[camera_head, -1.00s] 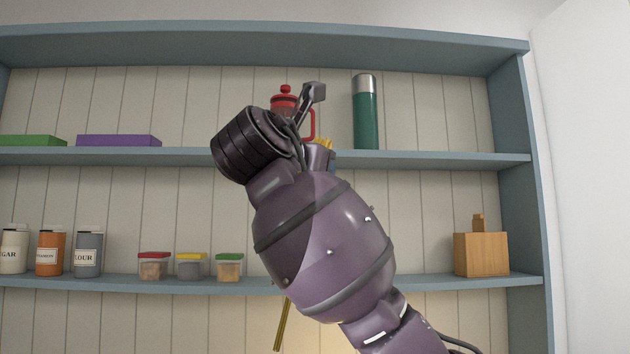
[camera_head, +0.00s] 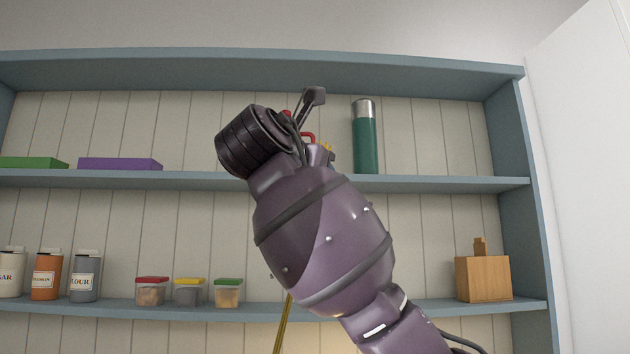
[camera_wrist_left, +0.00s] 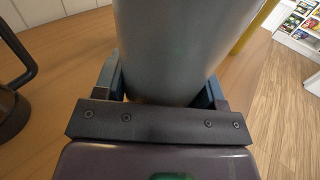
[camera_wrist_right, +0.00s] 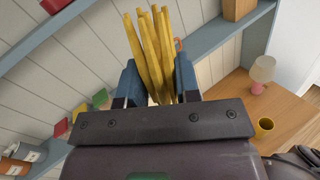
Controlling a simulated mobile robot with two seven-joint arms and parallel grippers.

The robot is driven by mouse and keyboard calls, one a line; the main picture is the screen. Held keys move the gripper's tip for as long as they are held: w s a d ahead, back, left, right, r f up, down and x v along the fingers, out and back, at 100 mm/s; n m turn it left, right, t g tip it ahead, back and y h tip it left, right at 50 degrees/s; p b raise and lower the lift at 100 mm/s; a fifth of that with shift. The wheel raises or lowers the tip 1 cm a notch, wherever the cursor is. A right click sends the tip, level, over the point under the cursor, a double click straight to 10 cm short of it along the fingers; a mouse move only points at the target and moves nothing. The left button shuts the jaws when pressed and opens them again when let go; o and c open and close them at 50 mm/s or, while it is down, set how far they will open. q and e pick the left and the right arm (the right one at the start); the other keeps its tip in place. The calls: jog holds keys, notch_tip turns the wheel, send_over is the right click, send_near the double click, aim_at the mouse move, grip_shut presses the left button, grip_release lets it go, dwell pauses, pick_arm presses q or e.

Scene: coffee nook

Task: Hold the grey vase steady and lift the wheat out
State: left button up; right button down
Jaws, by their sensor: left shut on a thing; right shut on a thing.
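The grey vase (camera_wrist_left: 175,45) fills the middle of the left wrist view. My left gripper (camera_wrist_left: 163,88) is shut on its side, one finger on each side. The vase's mouth is out of that view, and the head view does not show the vase. My right gripper (camera_wrist_right: 155,88) is shut on the bundle of yellow wheat (camera_wrist_right: 153,45).
Blue shelves (camera_head: 420,184) stand behind, with a green flask (camera_head: 365,140), canisters (camera_head: 85,277) and a wooden box (camera_head: 483,278). A dark handled vessel (camera_wrist_left: 12,100) stands left of the vase. A lamp (camera_wrist_right: 262,72) and yellow cup (camera_wrist_right: 264,126) stand on the wooden counter (camera_wrist_right: 235,95).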

jog(key=shift+r, duration=1.8)
pick_arm(q)
jog(key=o, duration=1.1)
jog(key=v, duration=1.2)
jog(key=shift+a, duration=0.1)
